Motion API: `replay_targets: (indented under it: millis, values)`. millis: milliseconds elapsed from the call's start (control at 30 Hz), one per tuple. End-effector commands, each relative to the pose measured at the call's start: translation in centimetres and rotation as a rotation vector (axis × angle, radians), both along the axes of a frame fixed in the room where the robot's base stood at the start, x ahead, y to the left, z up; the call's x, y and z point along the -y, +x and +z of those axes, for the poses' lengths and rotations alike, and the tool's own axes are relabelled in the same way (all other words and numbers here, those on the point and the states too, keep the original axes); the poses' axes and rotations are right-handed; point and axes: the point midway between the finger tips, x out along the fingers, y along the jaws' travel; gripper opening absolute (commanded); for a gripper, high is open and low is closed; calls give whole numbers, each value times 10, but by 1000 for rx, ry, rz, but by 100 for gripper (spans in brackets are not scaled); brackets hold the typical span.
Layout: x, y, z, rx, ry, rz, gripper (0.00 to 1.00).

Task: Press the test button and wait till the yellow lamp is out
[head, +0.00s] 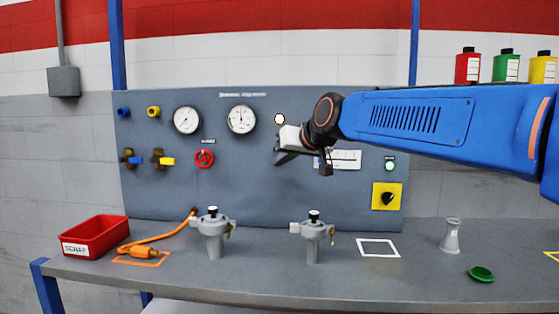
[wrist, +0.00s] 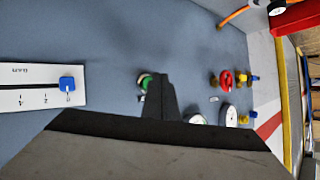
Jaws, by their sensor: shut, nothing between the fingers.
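A round lamp (head: 280,119) on the grey-blue panel looks bright, white with a yellowish edge, just above my gripper in the head view. My gripper (head: 277,156) is shut and empty, its fingertips pointing at the panel. In the wrist view a green button (wrist: 145,82) sits just beside the dark fingers (wrist: 160,82), partly covered by them. I cannot tell whether they touch it. In the head view my gripper hides this button. No label on it can be read.
The panel also has two dials (head: 186,120), a red handwheel (head: 204,158), a slider scale (head: 345,159), a pale green lamp (head: 390,165) and a black knob on a yellow plate (head: 387,197). Two grey valve-like fittings (head: 213,235) stand on the bench below, left of a flask (head: 450,237).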

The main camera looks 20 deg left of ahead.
Motion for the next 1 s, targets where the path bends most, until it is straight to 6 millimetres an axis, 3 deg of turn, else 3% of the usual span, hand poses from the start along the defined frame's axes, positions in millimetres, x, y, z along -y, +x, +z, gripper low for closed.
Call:
replay_targets:
  millis: [467,1000]
  values:
    - [1,-5,-1,-1,-1,0,0]
    - [11,-45,-1,0,-1,2,0]
